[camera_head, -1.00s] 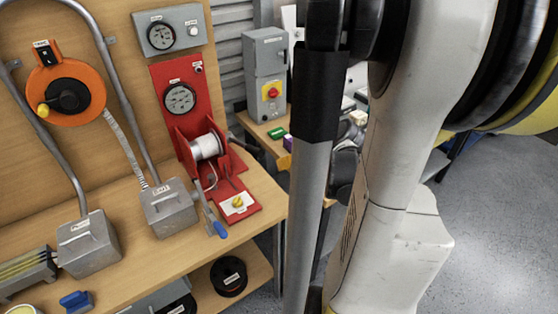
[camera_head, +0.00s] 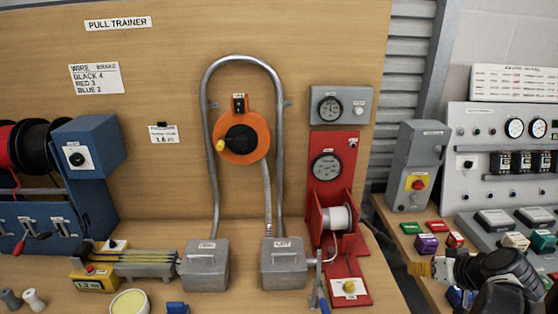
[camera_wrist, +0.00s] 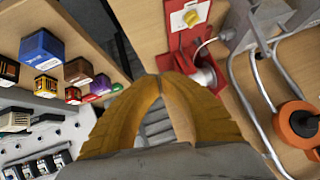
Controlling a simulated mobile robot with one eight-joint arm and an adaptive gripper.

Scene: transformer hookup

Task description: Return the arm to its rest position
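My gripper (camera_head: 420,268) is at the lower right of the head view, with its yellow fingers pointing left and the dark wrist behind. It hangs by the right-hand bench, near the small coloured blocks. In the wrist view my gripper (camera_wrist: 160,78) shows its two yellow fingers with tips together and nothing visible between them. The arm is mostly out of view, with only its dark end parts showing at the lower right of the head view.
The bench holds two grey boxes (camera_head: 205,267) joined by a looped conduit, an orange reel (camera_head: 258,132) and a red winch stand (camera_head: 325,172). A grey switch box (camera_head: 414,160) and a purple block (camera_head: 427,244) stand on the right-hand bench. A control panel (camera_head: 489,133) is behind.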

